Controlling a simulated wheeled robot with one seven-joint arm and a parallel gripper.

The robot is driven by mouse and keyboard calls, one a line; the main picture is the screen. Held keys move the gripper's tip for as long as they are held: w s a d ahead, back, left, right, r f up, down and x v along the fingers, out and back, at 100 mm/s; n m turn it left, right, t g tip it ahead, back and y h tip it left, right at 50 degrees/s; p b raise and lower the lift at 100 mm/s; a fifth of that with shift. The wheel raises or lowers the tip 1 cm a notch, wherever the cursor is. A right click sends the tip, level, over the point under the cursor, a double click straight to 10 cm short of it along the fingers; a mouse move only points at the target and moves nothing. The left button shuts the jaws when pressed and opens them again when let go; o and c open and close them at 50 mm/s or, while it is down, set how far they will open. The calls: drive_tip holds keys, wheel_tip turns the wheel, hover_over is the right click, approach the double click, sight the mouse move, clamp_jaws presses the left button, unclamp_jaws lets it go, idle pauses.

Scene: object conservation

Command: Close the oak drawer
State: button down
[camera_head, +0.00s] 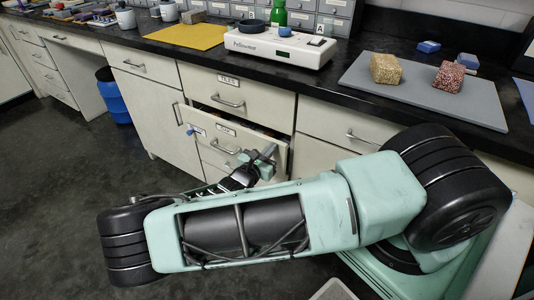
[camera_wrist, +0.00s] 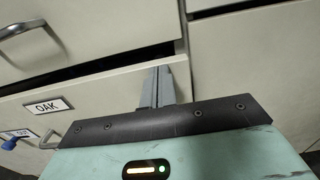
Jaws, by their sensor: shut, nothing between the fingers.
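The oak drawer (camera_head: 242,139) is pulled partly out below the closed TILES drawer (camera_head: 228,92). Its cream front also shows in the wrist view (camera_wrist: 105,97), with a white OAK label (camera_wrist: 48,107) and a dark gap along its top edge. My gripper (camera_head: 265,154) is at the right part of this front. In the wrist view its fingers (camera_wrist: 161,78) are shut together, empty, and reach up over the front near its top edge. I cannot tell whether they touch it. My arm hides the lower part of the cabinet in the head view.
A blue bin (camera_head: 112,97) stands under the counter at left. The floor at left is clear.

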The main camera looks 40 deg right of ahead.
sight(278, 141)
drive_tip(key=p+x, duration=0.1)
drive_tip(key=x, duration=0.4)
drive_tip(key=shift+r+p, duration=0.1)
drive_tip(key=shift+p, duration=0.3)
